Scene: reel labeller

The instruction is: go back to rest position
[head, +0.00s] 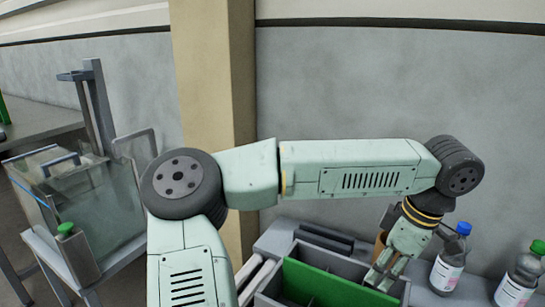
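My arm reaches across the head view, and its end hangs down at the right. My gripper (382,273) points down and to the left, over the right part of a grey bin with a green panel (335,285). Its fingers are small here, and I cannot tell whether they are open or shut. I see no object clearly held in it. A brown item (380,250) shows partly behind the gripper.
A bottle with a blue cap (449,262) stands right of the gripper, and a green-capped bottle (520,277) stands farther right. A beige pillar (215,75) and grey wall (400,85) stand behind.

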